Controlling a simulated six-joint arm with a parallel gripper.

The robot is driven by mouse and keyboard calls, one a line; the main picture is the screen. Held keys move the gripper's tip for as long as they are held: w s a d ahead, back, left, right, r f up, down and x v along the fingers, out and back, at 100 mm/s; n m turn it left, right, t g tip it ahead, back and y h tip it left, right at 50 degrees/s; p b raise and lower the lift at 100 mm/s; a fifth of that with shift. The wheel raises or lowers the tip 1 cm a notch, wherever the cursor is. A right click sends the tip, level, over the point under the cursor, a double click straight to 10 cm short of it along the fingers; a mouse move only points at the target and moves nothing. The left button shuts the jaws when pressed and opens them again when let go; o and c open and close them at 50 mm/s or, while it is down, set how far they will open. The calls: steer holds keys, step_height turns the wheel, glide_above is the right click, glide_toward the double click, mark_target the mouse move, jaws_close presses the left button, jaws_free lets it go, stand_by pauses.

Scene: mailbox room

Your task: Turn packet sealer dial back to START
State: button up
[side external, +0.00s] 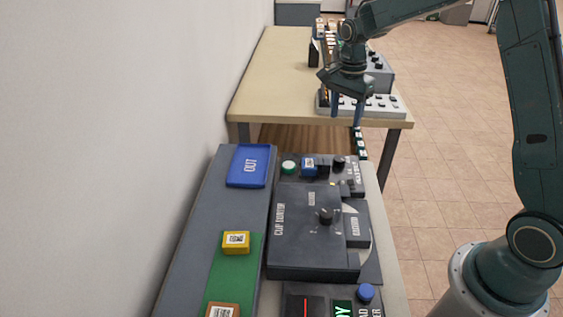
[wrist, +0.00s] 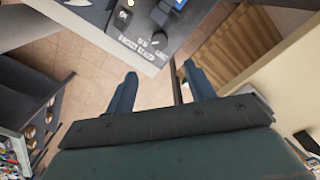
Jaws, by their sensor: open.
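The packet sealer (side external: 352,178) is a dark unit at the far end of the near bench. Its small black dial (side external: 339,162) sits on the top, and the dial also shows in the wrist view (wrist: 159,37). The dial's pointer direction and its START mark are too small to read. My gripper (side external: 347,113) is open and empty, with its fingers pointing down, above and beyond the sealer near the gap between the two tables. In the wrist view my gripper's fingers (wrist: 160,72) are spread, with the dial ahead of them and not touched.
A blue OUT tray (side external: 248,166) and a yellow box (side external: 236,242) are at left. A beige table (side external: 275,85) stands behind.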

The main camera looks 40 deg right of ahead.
mark_target(340, 158)
step_height(340, 158, down, 14)
steer(key=shift+s+r, duration=0.15)
steer(key=shift+r, duration=0.05)
stand_by(0.5)
steer(key=c, duration=1)
